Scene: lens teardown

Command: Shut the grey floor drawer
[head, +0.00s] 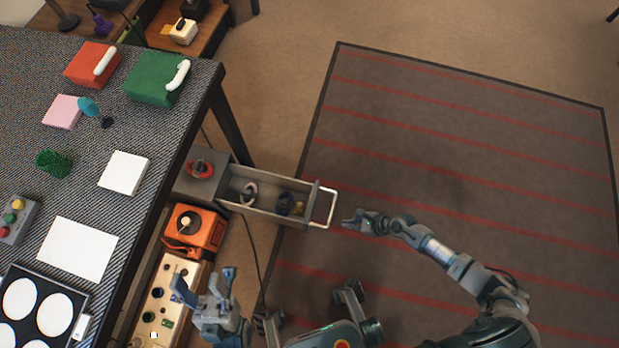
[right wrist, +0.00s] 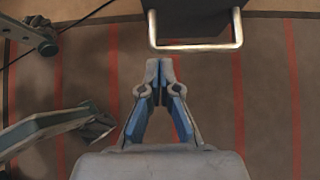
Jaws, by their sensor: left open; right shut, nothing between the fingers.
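The grey floor drawer (head: 262,208) is pulled out to the right from its grey housing (head: 192,186), beside the table. Its pale U-shaped handle (head: 328,208) is on the right end; the handle also shows at the top of the right wrist view (right wrist: 196,47). Inside lie a ring-shaped part and a few small dark and yellow items. My right gripper (head: 349,221) is shut and empty, just right of the handle with a small gap; its closed fingertips (right wrist: 160,66) sit below the handle in the right wrist view. My left gripper (head: 204,284) is open and empty near the table's edge.
An orange box (head: 192,228) and a cream panel with small parts (head: 166,300) stand below the drawer's housing. The table (head: 20,70) with boxes fills the left. A thin cable runs on the floor.

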